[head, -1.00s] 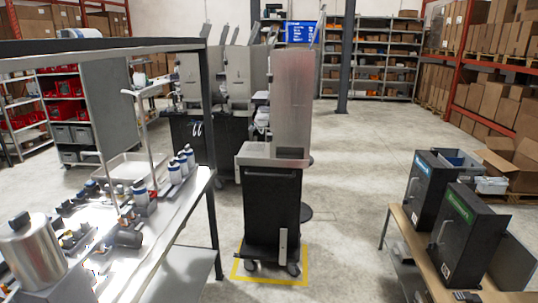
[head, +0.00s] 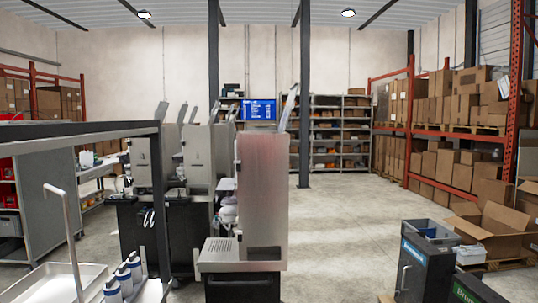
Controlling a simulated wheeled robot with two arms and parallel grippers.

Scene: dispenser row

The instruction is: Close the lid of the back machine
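A row of grey metal machines stands ahead on dark cabinets. The nearest machine (head: 262,190) shows a tall plain panel, with a tilted plate like a raised lid (head: 288,105) above it. Behind it to the left stand two more machines, one on the left (head: 142,160) and one in the middle (head: 200,158). Several tilted plates like raised lids (head: 161,113) rise above them. The machines overlap, so I cannot tell which lid belongs to the back machine. Neither of my grippers is in view.
A shelf frame and table with a tray (head: 60,283) and bottles (head: 123,276) stand at the near left. Dark boxes (head: 425,262) and an open carton (head: 490,230) are at the right. The floor (head: 345,215) right of the machines is clear.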

